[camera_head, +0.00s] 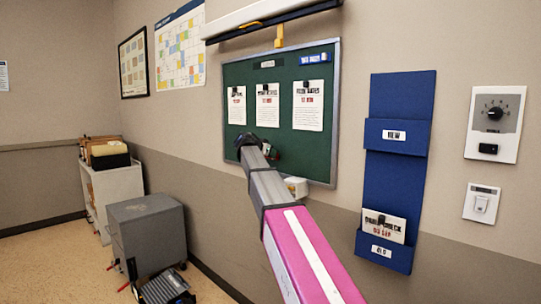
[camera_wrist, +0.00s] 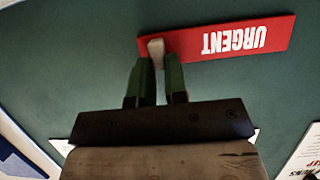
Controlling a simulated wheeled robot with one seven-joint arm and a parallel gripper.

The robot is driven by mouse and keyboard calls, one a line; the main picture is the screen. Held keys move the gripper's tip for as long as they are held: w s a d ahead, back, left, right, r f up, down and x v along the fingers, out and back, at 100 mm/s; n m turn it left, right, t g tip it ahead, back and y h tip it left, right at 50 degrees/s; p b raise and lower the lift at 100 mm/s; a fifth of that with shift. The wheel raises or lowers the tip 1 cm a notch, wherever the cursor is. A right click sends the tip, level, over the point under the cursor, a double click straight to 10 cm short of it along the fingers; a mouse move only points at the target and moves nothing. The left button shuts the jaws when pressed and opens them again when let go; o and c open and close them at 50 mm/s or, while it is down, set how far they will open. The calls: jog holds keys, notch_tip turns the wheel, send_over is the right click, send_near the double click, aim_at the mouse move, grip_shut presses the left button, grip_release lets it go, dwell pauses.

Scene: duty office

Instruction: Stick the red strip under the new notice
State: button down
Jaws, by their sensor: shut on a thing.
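The red strip (camera_wrist: 215,42), printed URGENT, appears upside down in the wrist view, in front of the green board (camera_wrist: 60,70). My gripper (camera_wrist: 157,62) is shut on a small pale tab near the strip's left end in that view. I cannot tell whether the strip touches the board. In the head view three notices (camera_head: 237,107), (camera_head: 267,106), (camera_head: 308,105) hang in a row on the green board (camera_head: 300,155). The right one is largest; I cannot tell which is the new one. My arm's end is below them, and the strip is mostly hidden there.
Right of the board, a blue wall rack (camera_head: 392,180) has an empty-looking NEW pocket (camera_head: 395,136) and an OLD pocket (camera_head: 383,251) holding a notice (camera_head: 384,225). A lamp (camera_head: 270,20) overhangs the board. A grey cabinet (camera_head: 147,235) stands lower left.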

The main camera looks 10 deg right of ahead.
jog(key=c, duration=1.1)
grip_release()
jog(key=v, duration=1)
jog(key=s+d+f+n+g+y, duration=0.15)
jog(key=s+f, duration=0.25)
jog(key=f, duration=0.8)
jog(key=s+d+f+n+g+y, duration=0.1)
jog(key=s+d+f+n+y, duration=0.2)
jog(key=f, duration=0.8)
jog(key=s+f+n+g+y, duration=0.15)
jog(key=s+f, duration=0.35)
jog(key=f, duration=0.7)
jog(key=s+f+n+g+y, duration=0.1)
jog(key=s+f, duration=0.6)
jog(key=s+f+n+g+y, duration=0.1)
jog(key=s+f+n+y, duration=0.1)
jog(key=s+f, duration=0.5)
jog(key=s+f+n+g+y, duration=0.1)
jog(key=s+f+g+y, duration=0.1)
jog(key=s+f, duration=0.4)
jog(key=shift+s+d+f+n, duration=0.4)
jog(key=shift+s, duration=0.3)
